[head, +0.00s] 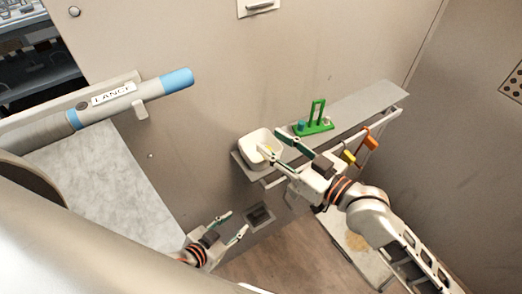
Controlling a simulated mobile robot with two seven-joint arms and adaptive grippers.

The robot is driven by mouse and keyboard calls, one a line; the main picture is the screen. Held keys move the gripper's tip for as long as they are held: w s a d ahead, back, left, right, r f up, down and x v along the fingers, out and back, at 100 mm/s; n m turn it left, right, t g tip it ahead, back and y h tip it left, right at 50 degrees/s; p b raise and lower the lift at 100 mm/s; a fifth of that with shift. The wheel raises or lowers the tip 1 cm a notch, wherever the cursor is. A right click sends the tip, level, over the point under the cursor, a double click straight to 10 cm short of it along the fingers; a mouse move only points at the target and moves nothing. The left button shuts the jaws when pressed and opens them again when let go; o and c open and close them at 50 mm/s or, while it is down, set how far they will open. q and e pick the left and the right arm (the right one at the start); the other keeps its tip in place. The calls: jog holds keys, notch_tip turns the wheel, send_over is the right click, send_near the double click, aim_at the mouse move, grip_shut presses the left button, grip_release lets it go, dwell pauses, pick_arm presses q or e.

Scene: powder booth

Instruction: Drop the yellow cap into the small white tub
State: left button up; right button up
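The small white tub (246,141) stands at the left end of a narrow wall shelf. A small patch of yellow, apparently the yellow cap (267,150), shows inside the tub beside a fingertip of my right gripper. My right gripper (270,142) is at the tub with its fingers spread apart. The fingers partly hide the tub and the cap. My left gripper (238,221) is open and empty, lower down in front of the wall.
A green stand (315,124) with a small blue-green piece is on the grey shelf (365,103), right of the tub. Yellow (348,157) and orange (370,140) items hang at the shelf's front rail. A lance (130,99) with blue ends is at the left. The shelf's right end is clear.

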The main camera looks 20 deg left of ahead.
jog(key=v, duration=1.1)
jog(key=shift+s+d, duration=0.2)
jog(key=shift+d, duration=0.15)
jog(key=d+f+m+t+h, duration=0.1)
jog(key=d+f+h, duration=0.3)
jog(key=d, duration=0.3)
jog(key=w+d+f+m+t+h, duration=0.1)
jog(key=d+f+h, duration=0.2)
jog(key=d+h, duration=0.25)
jog(key=d+f+m+t+h, duration=0.1)
jog(key=d+f+h, duration=0.3)
jog(key=d, duration=0.4)
jog(key=s+d+f+m+g+h, duration=0.1)
jog(key=s+d+f+g+h, duration=0.15)
jog(key=s+d, duration=0.45)
jog(key=s+d+f+m+g+h, duration=0.1)
jog(key=s+d+h, duration=0.25)
jog(key=d, duration=0.65)
jog(key=w+a+f+m+t+y, duration=0.1)
jog(key=a+f+y, duration=0.2)
jog(key=a+f, duration=0.3)
jog(key=w+a+f+m+t+y, duration=0.1)
jog(key=a+f+m+t+y, duration=0.1)
jog(key=a+f, duration=0.5)
jog(key=a+y, duration=0.1)
jog(key=a, duration=0.2)
jog(key=shift+w+f+y, duration=0.3)
jog(key=shift+w+y, duration=0.05)
jog(key=shift+w, duration=0.05)
